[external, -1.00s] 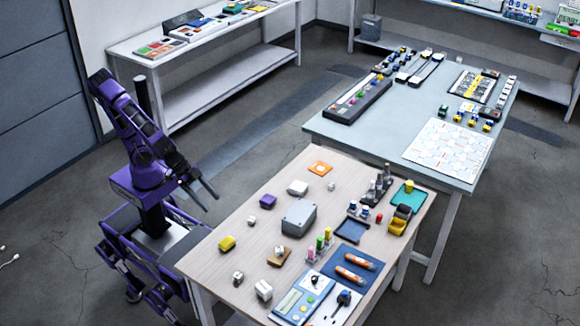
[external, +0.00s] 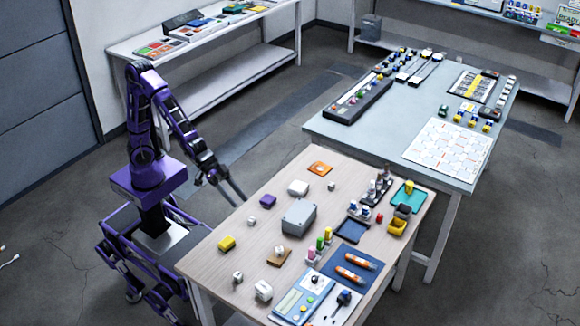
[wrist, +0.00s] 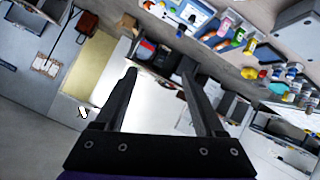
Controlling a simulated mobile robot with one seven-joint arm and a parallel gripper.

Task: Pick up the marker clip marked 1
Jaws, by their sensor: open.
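Several small white clip-like pieces lie on the wooden table; no number is readable, so I cannot tell which is marker clip 1. One small white piece (external: 251,220) sits left of the grey box (external: 299,216). Another white piece (external: 238,277) is near the front left edge, and a third white piece (external: 331,186) lies towards the back. My gripper (external: 238,202) is open and empty, above or just off the table's left edge. In the wrist view my gripper (wrist: 160,75) shows two spread black fingers with nothing between them.
On the wooden table (external: 215,262) are a yellow block (external: 227,243), a purple block (external: 268,201), a larger white block (external: 298,188), a brown block (external: 279,257) and coloured bottles (external: 319,245). A blue mat (external: 335,280) with orange tools lies at front right.

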